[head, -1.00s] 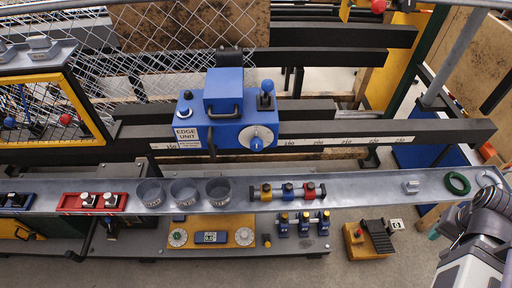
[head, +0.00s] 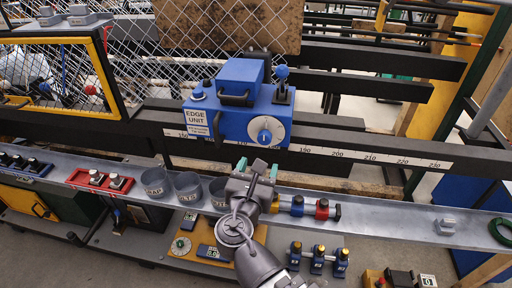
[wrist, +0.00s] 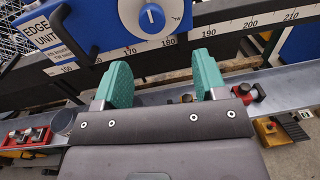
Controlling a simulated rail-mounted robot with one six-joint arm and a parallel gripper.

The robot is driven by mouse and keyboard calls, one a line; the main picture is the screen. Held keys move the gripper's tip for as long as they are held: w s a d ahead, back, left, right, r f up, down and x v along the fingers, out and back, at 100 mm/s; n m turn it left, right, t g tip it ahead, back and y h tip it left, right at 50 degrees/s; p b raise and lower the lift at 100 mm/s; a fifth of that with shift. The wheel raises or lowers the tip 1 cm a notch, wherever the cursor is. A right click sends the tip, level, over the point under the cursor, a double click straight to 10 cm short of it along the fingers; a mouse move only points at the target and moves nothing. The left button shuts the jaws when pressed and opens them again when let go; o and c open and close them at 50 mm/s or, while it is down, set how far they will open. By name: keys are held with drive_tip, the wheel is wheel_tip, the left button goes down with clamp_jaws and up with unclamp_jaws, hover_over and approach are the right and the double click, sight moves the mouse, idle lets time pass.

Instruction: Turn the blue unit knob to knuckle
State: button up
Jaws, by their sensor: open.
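The blue edge unit (head: 236,112) sits on the dark rail in the head view. It also shows at the top of the wrist view (wrist: 95,22). Its knob (head: 264,136) is blue with a pale pointer line, on a round white dial (head: 276,131). In the wrist view the knob (wrist: 152,17) lies beyond the fingertips, with its pale line near upright. My gripper (head: 257,168) is open and empty, below and in front of the dial. Its green fingers (wrist: 158,75) are apart and do not touch the knob.
A grey shelf (head: 388,221) runs below the rail, with grey cups (head: 188,187) and a red-yellow-blue fitting (head: 298,206) close to my gripper. A black handle (head: 236,99) and a blue-topped lever (head: 282,80) stick out of the unit near the dial.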

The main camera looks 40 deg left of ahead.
sight(264, 140)
drive_tip(key=w+a+n, duration=0.1)
drive_tip(key=w, duration=0.2)
drive_tip(key=w+a, duration=0.2)
drive_tip(key=w, duration=0.1)
drive_tip(key=w+a+n, duration=0.1)
drive_tip(key=w+a, duration=0.1)
drive_tip(key=w, duration=0.1)
drive_tip(key=shift+w+a+r+n+y, duration=0.1)
drive_tip(key=shift+w+r+n+y, duration=0.1)
drive_tip(key=shift+w+n+y, duration=0.15)
drive_tip(key=shift+c, duration=0.3)
drive_tip(key=c, duration=0.9)
drive_tip(key=shift+o, duration=0.2)
